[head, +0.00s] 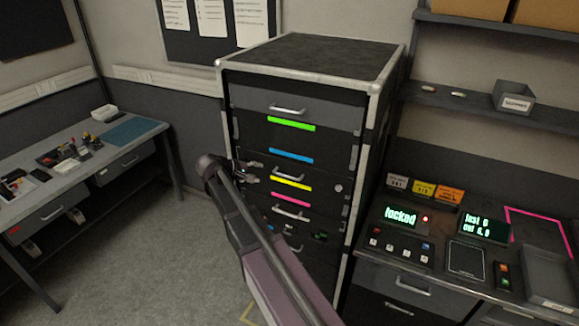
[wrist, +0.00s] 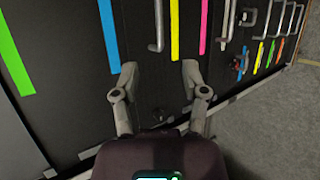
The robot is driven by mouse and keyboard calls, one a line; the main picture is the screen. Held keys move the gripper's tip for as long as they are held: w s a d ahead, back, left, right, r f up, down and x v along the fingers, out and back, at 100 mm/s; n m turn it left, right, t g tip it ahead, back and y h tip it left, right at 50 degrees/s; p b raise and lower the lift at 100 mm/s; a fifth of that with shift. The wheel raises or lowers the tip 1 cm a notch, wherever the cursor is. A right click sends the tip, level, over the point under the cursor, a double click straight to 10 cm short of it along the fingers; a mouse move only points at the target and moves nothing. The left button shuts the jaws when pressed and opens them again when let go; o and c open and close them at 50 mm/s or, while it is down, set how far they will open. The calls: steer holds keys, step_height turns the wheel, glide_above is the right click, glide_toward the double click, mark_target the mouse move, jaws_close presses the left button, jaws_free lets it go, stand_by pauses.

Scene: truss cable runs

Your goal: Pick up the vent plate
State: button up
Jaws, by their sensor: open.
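No part is clearly marked as the vent plate, and I cannot tell which panel it is. The dark equipment rack (head: 290,62) has a front of stacked panels with handles and green, blue, yellow and pink strips. My gripper (head: 250,172) is in front of the rack's left side, near the height between the blue strip (head: 291,156) and the yellow strip (head: 291,183). In the wrist view my gripper (wrist: 159,67) is open, its fingers apart and nothing between them, facing a dark panel with a metal handle (wrist: 156,28). My arm hides the lower left of the rack.
A console (head: 430,240) with a lit "locked" display (head: 400,217) stands right of the rack. A shelf (head: 470,101) with a grey bin (head: 514,98) hangs above it. A workbench (head: 85,160) with small items is at left. Open floor (head: 130,260) lies between.

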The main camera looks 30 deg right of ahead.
steer(key=shift+w, duration=0.1)
stand_by(0.3)
steer(key=b, duration=0.4)
glide_toward(282, 175)
steer(key=s+x, duration=0.1)
steer(key=x, duration=0.3)
steer(key=shift+w+d+f, duration=0.35)
steer(key=shift+w+d, duration=0.2)
steer(key=shift+d, duration=0.2)
steer(key=shift+b, duration=0.3)
steer(key=shift+b+x, duration=1.2)
steer(key=shift+x, duration=0.8)
steer(key=shift+w+d+f, duration=0.15)
steer(key=shift+d+f, duration=0.25)
steer(key=shift+d, duration=0.05)
steer(key=shift+r, duration=0.1)
jaws_close()
